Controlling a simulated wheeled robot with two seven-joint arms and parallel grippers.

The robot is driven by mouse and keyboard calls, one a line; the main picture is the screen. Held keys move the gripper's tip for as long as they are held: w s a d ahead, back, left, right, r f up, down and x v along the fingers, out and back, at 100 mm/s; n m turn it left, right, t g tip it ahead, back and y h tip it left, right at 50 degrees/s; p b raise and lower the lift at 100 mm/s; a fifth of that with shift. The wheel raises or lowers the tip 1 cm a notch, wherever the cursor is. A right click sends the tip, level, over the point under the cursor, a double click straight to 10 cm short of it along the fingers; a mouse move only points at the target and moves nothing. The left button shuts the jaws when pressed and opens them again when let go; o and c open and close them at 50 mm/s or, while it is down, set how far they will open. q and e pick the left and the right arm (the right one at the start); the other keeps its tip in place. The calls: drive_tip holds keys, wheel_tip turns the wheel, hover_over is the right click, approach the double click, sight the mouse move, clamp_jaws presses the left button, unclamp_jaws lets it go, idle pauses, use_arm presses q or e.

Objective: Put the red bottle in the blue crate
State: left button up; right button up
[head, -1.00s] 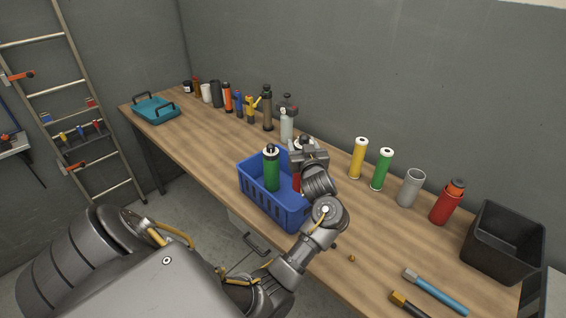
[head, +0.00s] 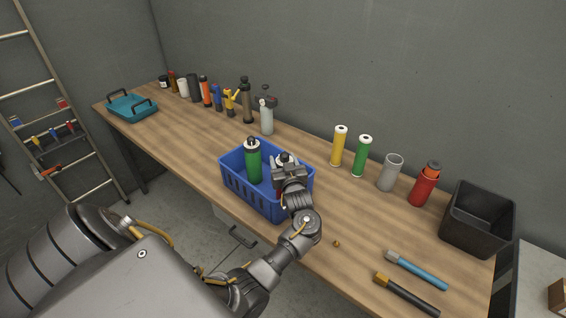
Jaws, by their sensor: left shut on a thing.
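The blue crate (head: 250,198) stands on the workbench with a green bottle (head: 253,163) upright in its left part. My left gripper (head: 287,172) is over the right part of the crate and shut on a red bottle (head: 276,183). The bottle's pale and dark top shows above the jaws, and a strip of its red body shows beside them. Its lower part is inside the crate walls. The gripper and wrist hide much of the bottle, so I cannot tell whether its base touches the crate floor. My right gripper is not in view.
A red flask with an orange band (head: 423,185), a grey cup (head: 390,173), green (head: 362,156) and yellow (head: 339,146) cylinders and a black bin (head: 478,220) stand at right. A teal tray (head: 132,108) and several bottles line the back left. Bare wood lies left of the crate.

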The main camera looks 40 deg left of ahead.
use_arm(q)
drive_tip(key=shift+f, duration=0.55)
drive_tip(key=shift+f, duration=0.2)
drive_tip(key=o, duration=1.5)
